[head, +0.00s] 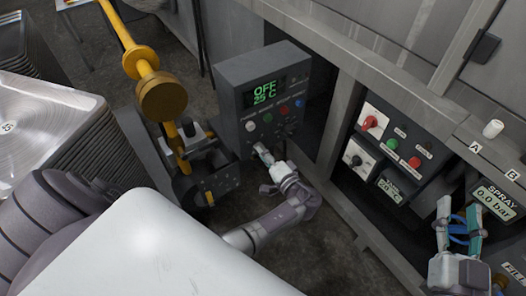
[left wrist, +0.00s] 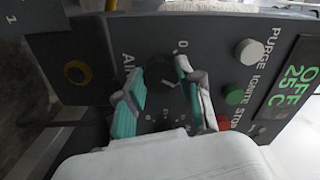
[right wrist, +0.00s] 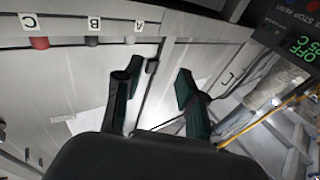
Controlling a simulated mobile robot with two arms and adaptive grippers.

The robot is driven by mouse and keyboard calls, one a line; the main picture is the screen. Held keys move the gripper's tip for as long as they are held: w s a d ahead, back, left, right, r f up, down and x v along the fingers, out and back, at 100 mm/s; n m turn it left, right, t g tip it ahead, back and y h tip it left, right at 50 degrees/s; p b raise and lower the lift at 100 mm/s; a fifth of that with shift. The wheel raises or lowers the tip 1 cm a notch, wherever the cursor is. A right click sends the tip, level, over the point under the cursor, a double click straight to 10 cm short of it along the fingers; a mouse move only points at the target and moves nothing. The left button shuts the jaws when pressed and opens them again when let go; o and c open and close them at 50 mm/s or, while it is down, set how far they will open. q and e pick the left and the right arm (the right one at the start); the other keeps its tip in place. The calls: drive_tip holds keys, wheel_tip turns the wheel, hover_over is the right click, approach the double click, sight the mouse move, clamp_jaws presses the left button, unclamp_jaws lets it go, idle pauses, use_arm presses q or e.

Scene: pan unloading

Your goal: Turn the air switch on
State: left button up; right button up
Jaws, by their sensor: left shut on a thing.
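The air switch (left wrist: 158,72) is a dark round knob on the grey control box (head: 262,82), beside the lettering AIR and a 0 mark. My left gripper (head: 264,156) is at the lower part of the box face. In the left wrist view my left gripper (left wrist: 153,85) has its teal-padded fingers on either side of the knob, shut on it. The fingers and wrist hide part of the knob and dial. The box display reads OFF, 25 C. My right gripper (head: 459,212) is open and empty at the right; it also shows in the right wrist view (right wrist: 158,78).
Purge, ignite and stop buttons (left wrist: 236,96) sit beside the knob. A yellow pipe with a valve (head: 162,95) stands left of the box. A second panel (head: 403,148) with red and black knobs and a spray display (head: 497,200) are at right. Stacked metal trays (head: 60,120) are at left.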

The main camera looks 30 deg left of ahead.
use_arm(q)
drive_tip(key=shift+w+r+m+p, duration=0.1)
drive_tip(key=shift+m+p, duration=0.3)
drive_tip(key=shift+m, duration=1.2)
use_arm(e)
drive_tip(key=shift+s+d+f+g+h, duration=0.1)
drive_tip(key=shift+d+f+g+h, duration=0.15)
drive_tip(key=shift+f+g, duration=0.6)
drive_tip(key=shift+d+f+g+h, duration=0.1)
drive_tip(key=shift+f+g+h, duration=0.25)
drive_tip(key=shift+f, duration=0.85)
use_arm(q)
drive_tip(key=o, duration=1.2)
drive_tip(key=shift+c, duration=0.2)
drive_tip(key=v, duration=0.7)
drive_tip(key=shift+d, duration=0.25)
